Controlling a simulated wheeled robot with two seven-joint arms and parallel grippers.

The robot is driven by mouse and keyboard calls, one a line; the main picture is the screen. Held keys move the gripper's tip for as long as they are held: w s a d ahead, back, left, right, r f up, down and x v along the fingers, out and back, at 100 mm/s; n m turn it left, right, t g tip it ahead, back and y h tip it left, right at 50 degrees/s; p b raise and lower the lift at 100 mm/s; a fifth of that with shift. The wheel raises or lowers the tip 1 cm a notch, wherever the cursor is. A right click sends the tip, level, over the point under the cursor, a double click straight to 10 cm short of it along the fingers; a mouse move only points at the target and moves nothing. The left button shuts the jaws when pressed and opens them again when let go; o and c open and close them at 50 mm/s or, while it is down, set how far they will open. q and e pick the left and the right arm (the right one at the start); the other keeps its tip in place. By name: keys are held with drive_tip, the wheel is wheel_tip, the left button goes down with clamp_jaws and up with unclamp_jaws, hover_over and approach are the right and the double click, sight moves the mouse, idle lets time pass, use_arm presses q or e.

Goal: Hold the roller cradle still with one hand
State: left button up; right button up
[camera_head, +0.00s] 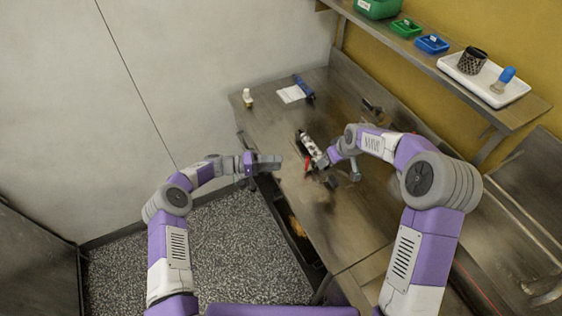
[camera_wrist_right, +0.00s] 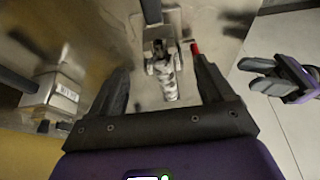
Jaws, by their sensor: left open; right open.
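The roller cradle (camera_head: 312,150) lies on the steel table, with a pale mottled roller in a dark frame and red at its near end. In the right wrist view the cradle (camera_wrist_right: 163,72) shows between the two dark fingers of my right gripper (camera_wrist_right: 162,84), which is open; I cannot tell whether either finger touches it. My left gripper (camera_head: 268,162) is open and empty, left of the cradle near the table's left edge. It also shows at the right of the right wrist view (camera_wrist_right: 272,74).
The steel table (camera_head: 345,225) has dark smears. A small white bottle (camera_head: 247,97), a white sheet (camera_head: 291,94) and a blue item (camera_head: 304,87) lie at its far end. A wall shelf (camera_head: 432,62) on the right holds green and blue bins and a white tray (camera_head: 484,79).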

drive_tip(key=x, duration=0.7)
drive_tip(key=shift+w+f, duration=0.1)
drive_tip(key=shift+f, duration=0.15)
drive_tip(key=c, duration=1.5)
drive_tip(key=shift+o, duration=0.2)
